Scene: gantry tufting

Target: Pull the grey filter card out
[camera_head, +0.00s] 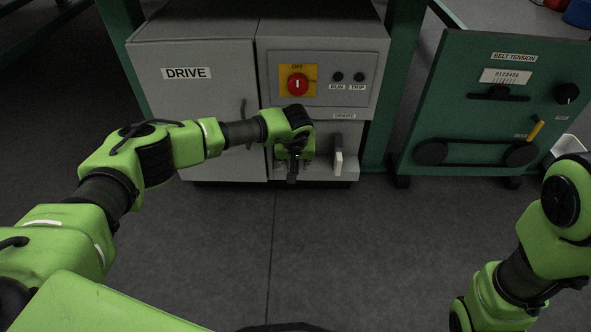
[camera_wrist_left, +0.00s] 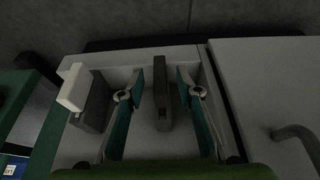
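My left gripper (camera_head: 294,158) is at the lower right compartment of the drive cabinet, under the SPARE label. In the left wrist view its two teal fingers (camera_wrist_left: 162,84) are open, one on each side of a narrow dark grey upright piece (camera_wrist_left: 162,112), which looks like the grey filter card. Gaps show between the piece and both fingers. In the head view my gripper mostly hides this piece. Beside it a grey block with a pale grip (camera_wrist_left: 75,88) sticks out; it also shows in the head view (camera_head: 338,163). My right gripper is outside the view.
The drive cabinet (camera_head: 190,110) has a closed left door with a handle (camera_head: 244,112). A red switch (camera_head: 297,85) sits above the compartment. A green belt tension panel (camera_head: 440,100) stands to the right. The floor (camera_head: 320,235) in front is clear.

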